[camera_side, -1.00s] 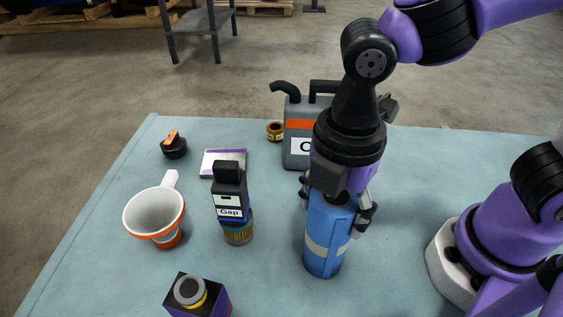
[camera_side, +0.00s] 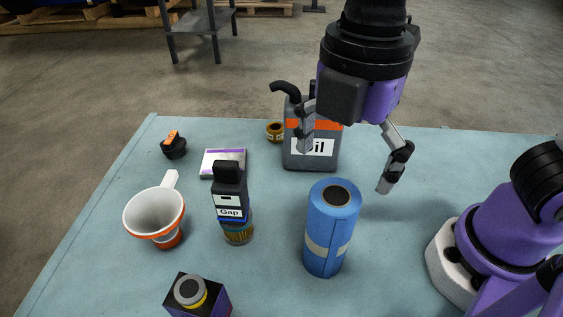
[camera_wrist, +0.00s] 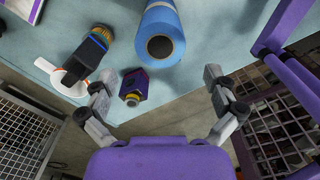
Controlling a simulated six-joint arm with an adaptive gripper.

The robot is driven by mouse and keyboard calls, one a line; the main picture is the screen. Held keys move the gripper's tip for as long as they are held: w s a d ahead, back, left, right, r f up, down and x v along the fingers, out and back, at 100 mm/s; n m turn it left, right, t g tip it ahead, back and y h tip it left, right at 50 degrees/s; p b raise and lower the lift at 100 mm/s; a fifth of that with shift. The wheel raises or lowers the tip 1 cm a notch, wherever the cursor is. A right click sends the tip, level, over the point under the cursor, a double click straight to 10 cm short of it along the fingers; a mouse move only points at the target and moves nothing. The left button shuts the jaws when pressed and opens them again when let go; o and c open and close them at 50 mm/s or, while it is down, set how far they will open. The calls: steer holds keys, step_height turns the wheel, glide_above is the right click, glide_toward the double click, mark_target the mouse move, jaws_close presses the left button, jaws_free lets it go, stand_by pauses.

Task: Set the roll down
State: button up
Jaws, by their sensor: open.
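The blue roll (camera_side: 329,231) with a pale band stands upright on the light blue table, its dark core opening facing up. In the wrist view the roll (camera_wrist: 161,20) is at the top centre, beyond the fingertips and apart from them. My gripper (camera_side: 346,163) is open and empty, raised above and behind the roll in the side view.
A grey oil can (camera_side: 312,155) stands behind the roll. The table (camera_side: 450,170) is clear at back right.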

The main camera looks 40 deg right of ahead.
step_height(320, 180, up, 3)
steer(key=shift+d+r, duration=0.1)
steer(key=shift+r, duration=0.25)
steer(key=w+d+f+m+t, duration=0.1)
steer(key=d+f+m+t, duration=0.1)
steer(key=d+m, duration=0.6)
steer(key=w+d+f+m+t, duration=0.1)
steer(key=d+f+m+t, duration=0.2)
steer(key=d+m, duration=0.5)
steer(key=m, duration=0.4)
steer(key=shift+w+f+t, duration=0.25)
steer(key=shift+w+t, duration=0.05)
steer(key=shift+w, duration=0.05)
